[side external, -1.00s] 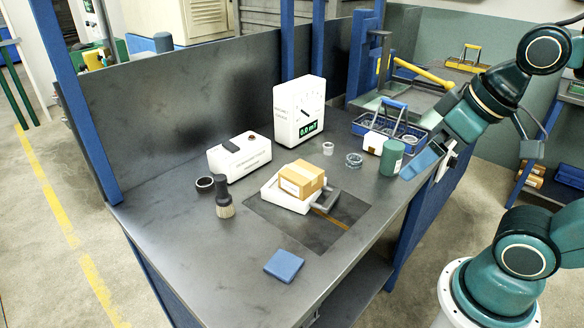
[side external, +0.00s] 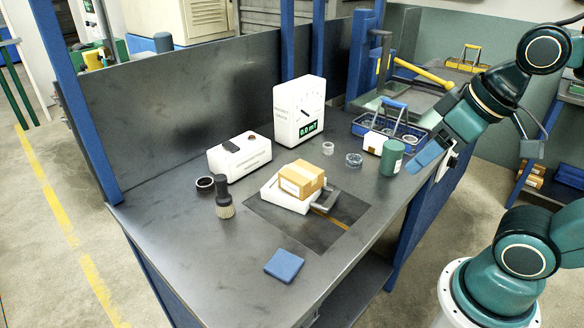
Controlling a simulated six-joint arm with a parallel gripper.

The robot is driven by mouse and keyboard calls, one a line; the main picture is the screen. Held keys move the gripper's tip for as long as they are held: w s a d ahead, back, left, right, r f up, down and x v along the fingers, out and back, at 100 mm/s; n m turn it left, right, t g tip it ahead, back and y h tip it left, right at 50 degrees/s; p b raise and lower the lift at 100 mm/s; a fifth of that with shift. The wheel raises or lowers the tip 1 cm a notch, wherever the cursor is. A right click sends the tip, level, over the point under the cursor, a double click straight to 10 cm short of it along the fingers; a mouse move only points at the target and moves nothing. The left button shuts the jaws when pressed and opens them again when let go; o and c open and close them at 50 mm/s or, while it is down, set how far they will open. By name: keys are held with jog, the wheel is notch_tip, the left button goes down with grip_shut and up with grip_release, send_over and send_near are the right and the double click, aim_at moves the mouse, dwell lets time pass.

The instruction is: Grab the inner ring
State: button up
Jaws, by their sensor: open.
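Two small rings lie on the grey bench: a small pale ring (side external: 328,148) and a wider grey-blue ring (side external: 354,160) to its right. A dark ring (side external: 205,184) lies farther left, beside the brush. I cannot tell for sure which is the inner ring. My gripper (side external: 432,162) is open, above the right edge of the bench, to the right of the green cylinder and apart from all the rings. The gap between its jaws is hard to see from this side.
The front left is clear.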

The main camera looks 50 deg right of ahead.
jog(key=w+d+r+m+g, duration=0.1)
jog(key=w+d+r+m, duration=0.15)
jog(key=w, duration=0.25)
jog(key=w+d+r+m, duration=0.1)
jog(key=w+r, duration=0.2)
jog(key=w, duration=0.3)
jog(key=m+g, duration=0.5)
jog(key=m, duration=0.4)
send_over(329, 145)
notch_tip(329, 145, down, 17)
jog(key=shift+r, duration=0.15)
jog(key=shift+w, duration=0.1)
jog(key=shift+f, duration=4.3)
jog(key=shift+f, duration=0.1)
